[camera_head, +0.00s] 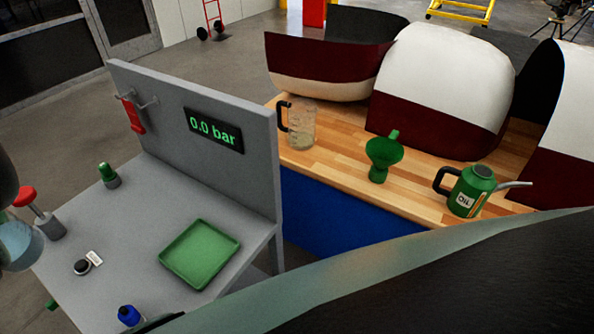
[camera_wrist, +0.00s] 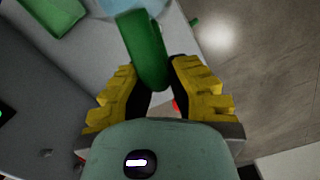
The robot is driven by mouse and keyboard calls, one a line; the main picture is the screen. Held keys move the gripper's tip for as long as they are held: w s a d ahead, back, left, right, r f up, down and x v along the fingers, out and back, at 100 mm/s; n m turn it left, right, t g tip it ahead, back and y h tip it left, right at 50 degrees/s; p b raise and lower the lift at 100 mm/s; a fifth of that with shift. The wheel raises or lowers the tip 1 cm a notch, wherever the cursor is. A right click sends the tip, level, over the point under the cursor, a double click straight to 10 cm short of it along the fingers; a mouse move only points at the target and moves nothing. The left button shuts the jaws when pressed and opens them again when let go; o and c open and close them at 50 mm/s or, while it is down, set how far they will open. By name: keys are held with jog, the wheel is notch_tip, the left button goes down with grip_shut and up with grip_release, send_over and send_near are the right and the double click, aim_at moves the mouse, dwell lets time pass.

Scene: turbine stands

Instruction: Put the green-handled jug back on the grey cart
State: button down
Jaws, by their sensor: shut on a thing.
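My gripper (camera_wrist: 153,80) is shut on the green handle of the jug (camera_wrist: 146,50) in the wrist view, one yellow-padded finger on each side. Only the handle and a bit of the pale bluish, see-through body show; the rest is cut off at the top edge. I cannot tell whether the jug touches anything below it. The grey cart (camera_head: 160,205), with a raised back panel, stands at left in the head view. A grey top also shows under the jug in the wrist view.
A black-handled jug (camera_head: 301,125), green funnel (camera_head: 383,158) and oil can (camera_head: 470,190) stand on the wooden bench (camera_head: 335,170). The cart's middle has bare room.

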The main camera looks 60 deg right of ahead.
jog(key=f+m, duration=0.1)
jog(key=m, duration=0.1)
jog(key=f+m, duration=0.1)
jog(key=shift+d+f+y+p, duration=0.25)
jog(key=shift+f+y+p, duration=0.05)
jog(key=shift+f, duration=0.05)
jog(key=shift+d+f+m, duration=0.25)
jog(key=shift+f+m, duration=0.2)
jog(key=shift+m, duration=0.65)
jog(key=shift+f, duration=0.15)
jog(key=shift+s+f+m, duration=0.1)
jog(key=shift+f+m, duration=0.05)
jog(key=shift+m, duration=0.15)
jog(key=shift+s+p, duration=0.15)
jog(key=shift+p, duration=0.2)
jog(key=shift+d+f+m+y, duration=0.25)
jog(key=shift+d+m+y, duration=0.05)
jog(key=shift+m, duration=0.4)
